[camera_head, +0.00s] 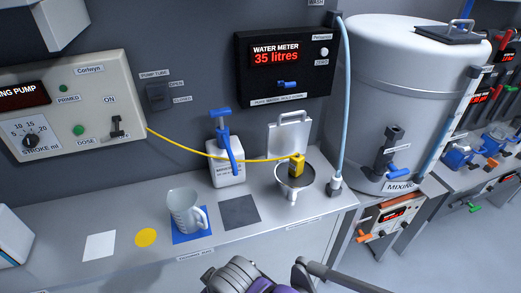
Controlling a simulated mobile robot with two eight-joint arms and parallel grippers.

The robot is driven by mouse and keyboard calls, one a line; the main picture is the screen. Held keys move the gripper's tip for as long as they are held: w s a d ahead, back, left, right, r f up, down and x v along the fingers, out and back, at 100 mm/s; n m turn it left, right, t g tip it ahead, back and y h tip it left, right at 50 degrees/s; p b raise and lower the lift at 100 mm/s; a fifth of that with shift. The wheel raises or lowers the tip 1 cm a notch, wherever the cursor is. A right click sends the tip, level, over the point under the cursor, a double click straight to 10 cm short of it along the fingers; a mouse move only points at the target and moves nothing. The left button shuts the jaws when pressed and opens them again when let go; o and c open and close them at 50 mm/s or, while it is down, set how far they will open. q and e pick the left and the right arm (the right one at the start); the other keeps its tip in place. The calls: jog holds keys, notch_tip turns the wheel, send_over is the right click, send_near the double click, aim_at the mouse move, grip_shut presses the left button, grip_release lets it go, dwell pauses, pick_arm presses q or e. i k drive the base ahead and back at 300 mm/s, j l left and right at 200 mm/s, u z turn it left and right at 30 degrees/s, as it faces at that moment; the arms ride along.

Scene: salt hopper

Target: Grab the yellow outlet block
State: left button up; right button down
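The yellow outlet block (297,165) is a small upright block at the end of a thin yellow tube (210,154). It sits at the silver funnel-shaped bowl (293,181) on the grey counter; its lower end is hidden by the bowl's rim, so I cannot tell what it rests on. The tube runs left to the dosing pump panel (75,100). Grey and purple parts of my own arms show at the bottom edge, in front of the counter and well below the block. I make out no gripper fingers in this view.
A white bottle with a blue pump top (227,170) stands left of the bowl. A clear jug (184,210) stands on a blue square. A pale blue hose (344,110) and a mixing tank (400,90) are right.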

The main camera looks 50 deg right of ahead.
aim_at(295, 165)
jog(key=l+z, duration=0.1)
jog(key=z, duration=2.05)
jog(key=i+l, duration=0.1)
jog(key=l, duration=0.8)
jog(key=i+l, duration=0.15)
jog(key=l, duration=0.3)
jog(key=u, duration=0.05)
